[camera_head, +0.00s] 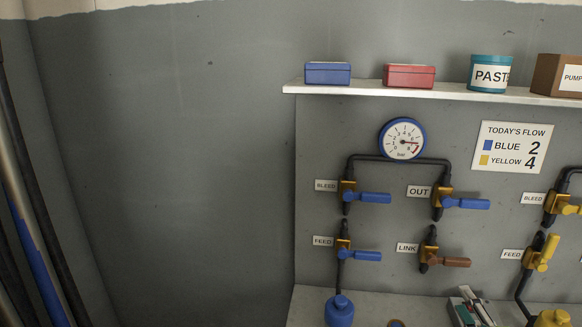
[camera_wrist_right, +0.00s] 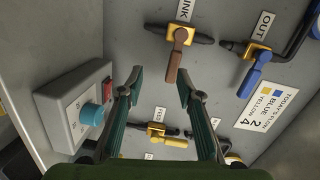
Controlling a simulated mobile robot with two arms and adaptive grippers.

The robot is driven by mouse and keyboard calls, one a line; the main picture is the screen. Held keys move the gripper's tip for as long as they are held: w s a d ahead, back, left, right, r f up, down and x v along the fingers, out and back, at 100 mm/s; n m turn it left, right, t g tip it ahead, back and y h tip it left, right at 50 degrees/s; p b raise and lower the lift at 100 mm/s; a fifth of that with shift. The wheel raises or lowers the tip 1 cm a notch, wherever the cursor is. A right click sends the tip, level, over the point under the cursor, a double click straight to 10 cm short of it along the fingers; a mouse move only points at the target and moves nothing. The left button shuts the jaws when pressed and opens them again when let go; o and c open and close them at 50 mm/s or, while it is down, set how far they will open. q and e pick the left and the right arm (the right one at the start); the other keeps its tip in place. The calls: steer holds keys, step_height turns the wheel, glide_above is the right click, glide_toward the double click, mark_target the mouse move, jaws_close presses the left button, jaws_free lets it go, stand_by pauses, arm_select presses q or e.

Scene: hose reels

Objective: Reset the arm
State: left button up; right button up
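My right gripper (camera_wrist_right: 160,84) is open and empty in the right wrist view, its two dark green fingers apart and facing the valve panel. My left gripper is not in view.
Blue BLEED (camera_head: 374,197) and FEED (camera_head: 366,256) levers sit left, yellow levers (camera_head: 547,253) right. A gauge (camera_head: 402,140) is above. A shelf (camera_head: 370,88) carries boxes and a tin. A control box with a teal knob (camera_wrist_right: 91,117) is near the fingers. The left wall (camera_head: 170,170) is bare.

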steer(key=s+a+f+n+g+y, duration=0.25)
steer(key=s+a+f+n, duration=0.3)
steer(key=a, duration=0.45)
steer(key=s+a+f+n+g+y, duration=0.2)
steer(key=s+a+f+n+g, duration=0.25)
steer(key=a+f+n, duration=0.35)
steer(key=s+a+f+n+g+h, duration=0.1)
steer(key=s+a+n+g, duration=0.25)
steer(key=s, duration=0.55)
steer(key=s+a+f+n+g+h, duration=0.1)
steer(key=s+a+n+g, duration=0.25)
steer(key=s, duration=0.65)
steer(key=s+f+x, duration=0.1)
steer(key=s+x, duration=0.2)
steer(key=x, duration=0.9)
steer(key=s+x, duration=0.3)
steer(key=x, duration=0.9)
steer(key=s+d+f+g, duration=0.1)
steer(key=s+d+f, duration=0.2)
steer(key=s+f, duration=1.5)
steer(key=shift+f+g, duration=0.15)
steer(key=shift+g, duration=0.25)
steer(key=shift+d, duration=0.1)
